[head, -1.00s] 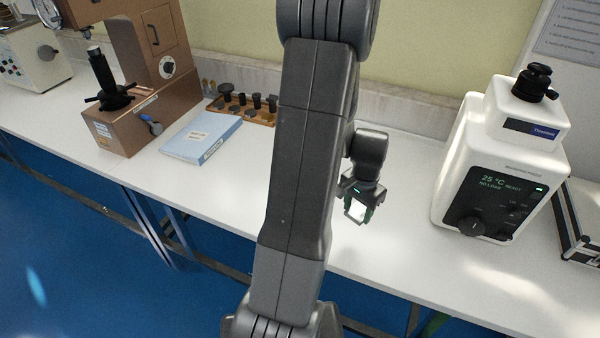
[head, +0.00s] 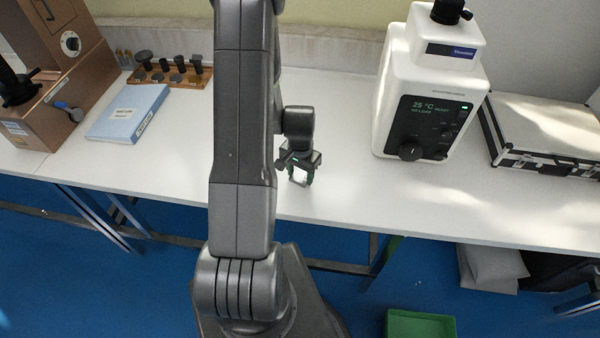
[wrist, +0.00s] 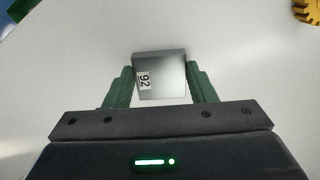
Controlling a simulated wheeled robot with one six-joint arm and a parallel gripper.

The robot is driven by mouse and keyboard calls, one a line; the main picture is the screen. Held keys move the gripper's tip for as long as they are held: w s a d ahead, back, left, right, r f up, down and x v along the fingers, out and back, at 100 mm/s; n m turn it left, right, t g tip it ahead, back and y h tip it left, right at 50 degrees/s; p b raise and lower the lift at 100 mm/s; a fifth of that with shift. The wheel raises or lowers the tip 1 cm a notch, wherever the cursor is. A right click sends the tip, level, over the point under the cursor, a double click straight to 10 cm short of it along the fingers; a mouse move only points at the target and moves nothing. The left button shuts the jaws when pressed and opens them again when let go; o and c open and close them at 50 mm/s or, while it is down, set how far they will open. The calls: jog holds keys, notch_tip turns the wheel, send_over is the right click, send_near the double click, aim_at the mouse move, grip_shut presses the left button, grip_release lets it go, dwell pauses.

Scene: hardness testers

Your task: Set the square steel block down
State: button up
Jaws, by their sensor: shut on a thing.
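The square steel block (wrist: 163,76) is shiny, with a label reading 92 on its face. It sits between the two green fingers of my gripper (wrist: 162,84) in the wrist view, and both fingers press on its sides. In the head view my gripper (head: 300,175) holds the block over the white bench near its front edge. I cannot tell how high the block is above the bench top.
The white tester (head: 432,90) reading 25 °C stands to the right on the bench (head: 350,190). A silver case (head: 545,135) lies farther right. A blue book (head: 127,112) and a wooden rack (head: 172,77) are at left. A yellow toothed object (wrist: 308,10) shows in the wrist view's corner.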

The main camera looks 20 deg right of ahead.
aim_at(300, 177)
jog(key=shift+f, duration=0.35)
jog(key=shift+f, duration=0.2)
jog(key=o, duration=1.2)
jog(key=shift+r, duration=0.1)
notch_tip(300, 177, up, 12)
jog(key=shift+r+b, duration=0.15)
jog(key=shift+b, duration=0.7)
